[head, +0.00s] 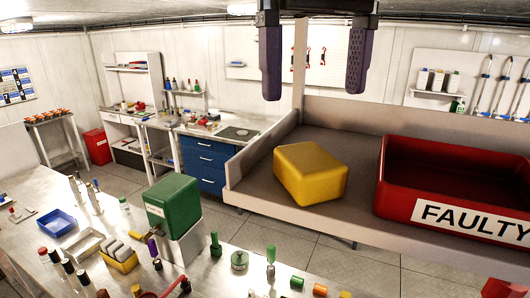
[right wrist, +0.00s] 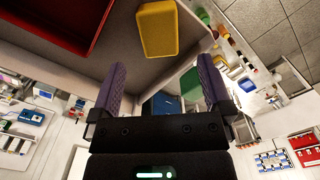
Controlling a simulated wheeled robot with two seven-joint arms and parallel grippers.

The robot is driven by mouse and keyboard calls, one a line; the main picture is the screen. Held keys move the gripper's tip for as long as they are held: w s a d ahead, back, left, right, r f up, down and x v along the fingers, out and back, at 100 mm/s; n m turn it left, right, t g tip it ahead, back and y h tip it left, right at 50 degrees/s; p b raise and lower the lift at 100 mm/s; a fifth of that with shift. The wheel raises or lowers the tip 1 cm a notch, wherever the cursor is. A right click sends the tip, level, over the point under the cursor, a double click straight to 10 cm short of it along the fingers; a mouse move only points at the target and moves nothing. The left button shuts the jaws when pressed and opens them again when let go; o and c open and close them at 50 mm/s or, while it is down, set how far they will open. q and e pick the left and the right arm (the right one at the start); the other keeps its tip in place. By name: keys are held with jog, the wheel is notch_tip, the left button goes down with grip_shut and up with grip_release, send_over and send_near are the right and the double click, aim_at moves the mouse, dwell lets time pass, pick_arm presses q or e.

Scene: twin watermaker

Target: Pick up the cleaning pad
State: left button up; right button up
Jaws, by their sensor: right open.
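A yellow block (head: 310,172) with rounded edges lies on the grey-brown bench (head: 345,140), left of a red bin. It looks like the cleaning pad, though no label confirms it. The right wrist view also shows the yellow block (right wrist: 158,28), beyond the fingertips and apart from them. My right gripper (head: 314,93) hangs from the top of the head view with its two purple fingers wide apart and nothing between them. It is above the bench and apart from the block. Its open fingers also show in the right wrist view (right wrist: 162,63). My left gripper is not in view.
The red bin (head: 400,195) marked FAULTY stands on the bench at the right. The bench has raised edges at its left and back. A metal table (head: 60,265) in front holds a green box (head: 172,203), a blue tray (head: 72,222) and several small bottles. Bench around the yellow block is clear.

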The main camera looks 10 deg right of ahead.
aim_at(317, 161)
jog(key=shift+s+f, duration=0.35)
jog(key=shift+s, duration=0.25)
jog(key=shift+s+d+f, duration=0.1)
jog(key=shift+f, duration=0.25)
jog(key=f, duration=0.1)
jog(key=w+f, duration=0.1)
jog(key=shift+w+f, duration=0.1)
jog(key=shift+f, duration=0.3)
jog(key=f, duration=0.4)
jog(key=shift+s+d, duration=0.15)
jog(key=shift+s, duration=0.25)
jog(key=shift+w+f, duration=0.1)
jog(key=shift+f, duration=0.05)
jog(key=shift+w, duration=0.15)
jog(key=shift+c, duration=0.4)
jog(key=c, duration=1.2)
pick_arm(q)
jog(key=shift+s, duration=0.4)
